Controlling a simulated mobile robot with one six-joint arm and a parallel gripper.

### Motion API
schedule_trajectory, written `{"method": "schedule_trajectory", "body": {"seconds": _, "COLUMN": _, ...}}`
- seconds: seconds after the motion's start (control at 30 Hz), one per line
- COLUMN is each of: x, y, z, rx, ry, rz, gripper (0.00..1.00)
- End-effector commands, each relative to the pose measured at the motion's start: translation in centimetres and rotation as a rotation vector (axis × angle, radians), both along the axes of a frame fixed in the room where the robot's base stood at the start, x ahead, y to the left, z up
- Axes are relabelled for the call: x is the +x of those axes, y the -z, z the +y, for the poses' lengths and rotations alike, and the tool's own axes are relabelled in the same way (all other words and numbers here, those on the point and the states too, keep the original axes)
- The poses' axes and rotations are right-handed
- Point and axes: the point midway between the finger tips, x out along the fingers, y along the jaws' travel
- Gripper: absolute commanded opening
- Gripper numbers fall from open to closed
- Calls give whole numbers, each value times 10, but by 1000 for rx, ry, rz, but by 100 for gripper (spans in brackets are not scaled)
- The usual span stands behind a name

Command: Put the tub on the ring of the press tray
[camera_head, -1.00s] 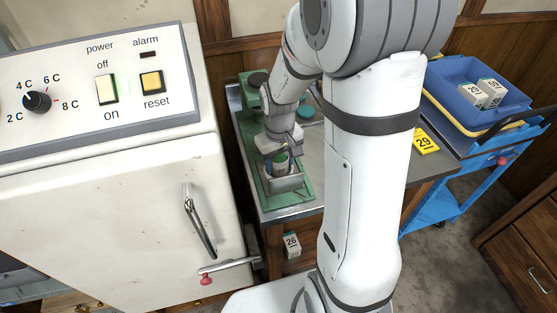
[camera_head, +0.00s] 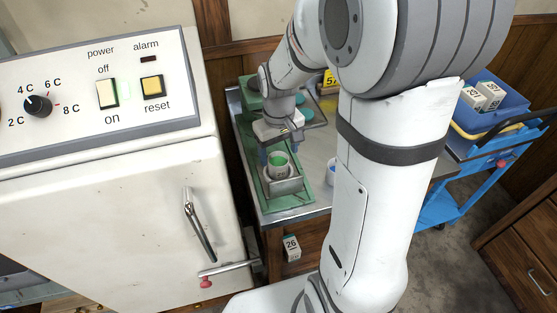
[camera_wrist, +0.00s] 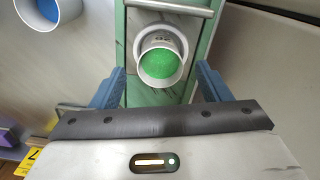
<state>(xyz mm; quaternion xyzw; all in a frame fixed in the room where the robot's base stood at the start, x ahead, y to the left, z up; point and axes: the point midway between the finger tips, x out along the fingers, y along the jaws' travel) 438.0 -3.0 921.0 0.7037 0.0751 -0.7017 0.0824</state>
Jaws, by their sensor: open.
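The tub (camera_head: 279,162) is a white cup with green inside. It stands in the metal press tray (camera_head: 285,187) on the green press base. In the wrist view the tub (camera_wrist: 160,64) is in front of a pale ring (camera_wrist: 158,33), which shows around its far side. Its foot is hidden, so I cannot tell how exactly it sits on the ring. My gripper (camera_head: 281,146) is just behind and above the tub. In the wrist view my gripper (camera_wrist: 160,70) has its blue fingers spread wide, one on each side, apart from the tub.
A second white tub with blue inside (camera_head: 331,173) stands on the bench to the right, partly behind my arm. The white cabinet (camera_head: 110,220) is close on the left. A blue tray with boxes (camera_head: 510,98) is on a cart at the right.

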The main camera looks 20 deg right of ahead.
Motion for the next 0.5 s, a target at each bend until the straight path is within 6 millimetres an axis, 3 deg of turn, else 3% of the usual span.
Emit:
{"method": "schedule_trajectory", "body": {"seconds": 0.2, "x": 0, "y": -45, "z": 1, "rx": 0, "ry": -1, "rz": -3, "gripper": 70}}
{"method": "schedule_trajectory", "body": {"seconds": 0.4, "x": -1, "y": -65, "z": 1, "rx": 0, "ry": 0, "rz": -2, "gripper": 70}}
{"method": "schedule_trajectory", "body": {"seconds": 0.5, "x": -11, "y": -73, "z": 1, "rx": 1, "ry": 14, "rz": -17, "gripper": 70}}
